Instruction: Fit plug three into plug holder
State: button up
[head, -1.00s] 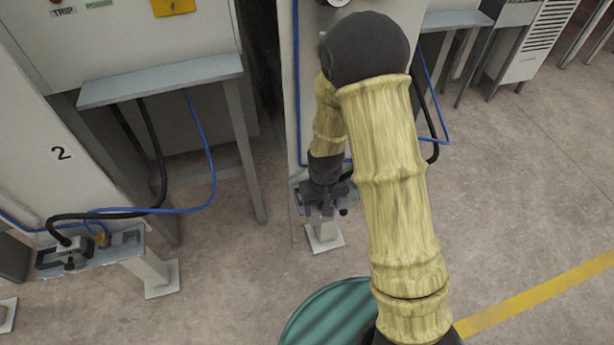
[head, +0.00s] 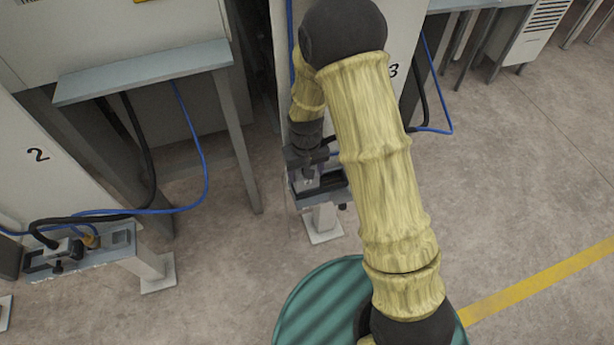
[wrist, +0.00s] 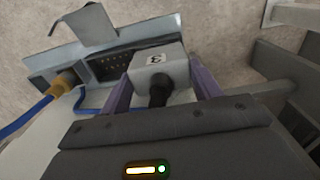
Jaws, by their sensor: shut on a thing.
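Plug three (wrist: 158,66) is a grey box marked 3 with a black cable at its near end. My gripper (wrist: 160,82) is shut on it, one purple finger on each side. The plug holder (wrist: 50,62) is a grey metal bracket in the wrist view, with a dark multi-pin connector (wrist: 108,65) beside the plug. The plug's front is close to the holder; I cannot tell whether they touch. In the head view, my gripper (head: 305,170) is at the left part of the holder (head: 330,192), and the arm partly hides this area.
An orange-yellow connector (wrist: 63,84) with a blue cable sits at the holder's left end. Station 2 has a similar bracket (head: 120,245) with a plug at the left. The floor at right is open.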

jog(key=shift+f+b, duration=0.5)
jog(key=shift+f, duration=0.35)
jog(key=shift+d+f+b, duration=0.15)
jog(key=shift+f+b, duration=0.5)
jog(key=shift+b, duration=0.05)
jog(key=c, duration=0.4)
jog(key=shift+c, duration=0.7)
jog(key=o, duration=1.6)
jog(key=shift+f, duration=0.1)
jog(key=shift+o, duration=0.6)
jog(key=shift+w+f, duration=0.1)
jog(key=shift+w, duration=0.05)
jog(key=shift+r, duration=0.2)
jog(key=shift+r+p, duration=1)
jog(key=shift+r, duration=2.8)
jog(key=shift+c, duration=0.3)
